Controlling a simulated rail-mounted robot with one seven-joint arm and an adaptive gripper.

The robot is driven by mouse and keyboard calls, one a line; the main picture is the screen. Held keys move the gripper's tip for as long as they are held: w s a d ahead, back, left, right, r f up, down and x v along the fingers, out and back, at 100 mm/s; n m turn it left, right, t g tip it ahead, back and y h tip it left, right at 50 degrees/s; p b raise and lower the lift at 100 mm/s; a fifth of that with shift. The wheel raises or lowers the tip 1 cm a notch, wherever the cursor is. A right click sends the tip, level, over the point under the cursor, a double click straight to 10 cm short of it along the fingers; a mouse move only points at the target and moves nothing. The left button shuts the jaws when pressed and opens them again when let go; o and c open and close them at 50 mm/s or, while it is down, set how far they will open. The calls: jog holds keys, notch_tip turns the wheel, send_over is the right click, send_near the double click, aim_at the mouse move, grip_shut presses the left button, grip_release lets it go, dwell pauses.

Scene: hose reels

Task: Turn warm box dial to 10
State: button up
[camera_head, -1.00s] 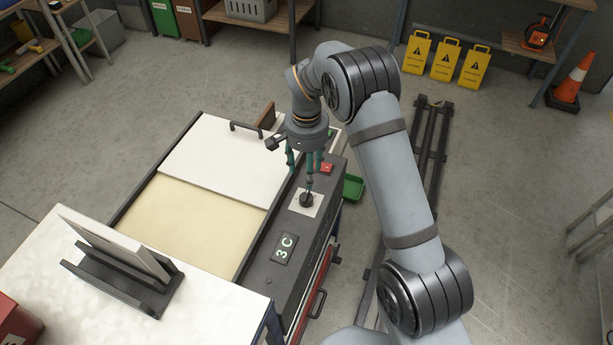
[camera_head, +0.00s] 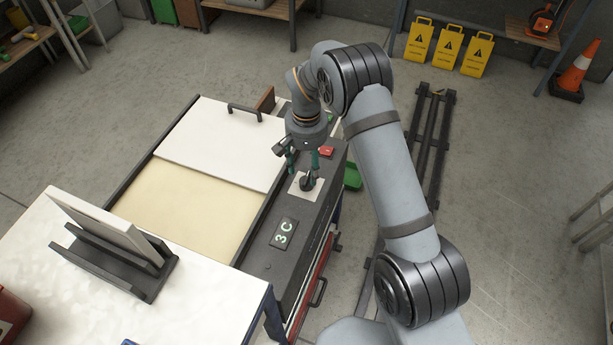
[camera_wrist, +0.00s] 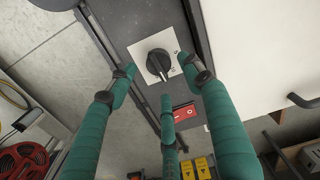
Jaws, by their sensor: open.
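The warm box dial (camera_head: 307,183) is a black round knob on a white square plate (camera_head: 296,191), set in the box's dark control strip (camera_head: 263,258). In the wrist view the dial (camera_wrist: 158,64) shows a pale pointer line aimed toward the plate's lower right, near small marks too small to read. My gripper (camera_head: 305,168) has three green fingers and hangs just above the dial. In the wrist view my gripper (camera_wrist: 158,82) is open, its fingers spread around the dial with gaps, holding nothing. A display (camera_head: 284,233) on the strip reads "3C".
A red switch (camera_head: 326,151) lies on the strip beyond the dial. A white lid (camera_head: 222,142) with a dark handle covers the box's far part. A white table (camera_head: 70,290) with a dark rack stands at the front left. A green tray (camera_head: 352,176) is at the right.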

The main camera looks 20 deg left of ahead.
aim_at(306, 177)
jog(key=shift+f+p, duration=0.4)
jog(key=shift+f, duration=2.2)
jog(key=c, duration=0.3)
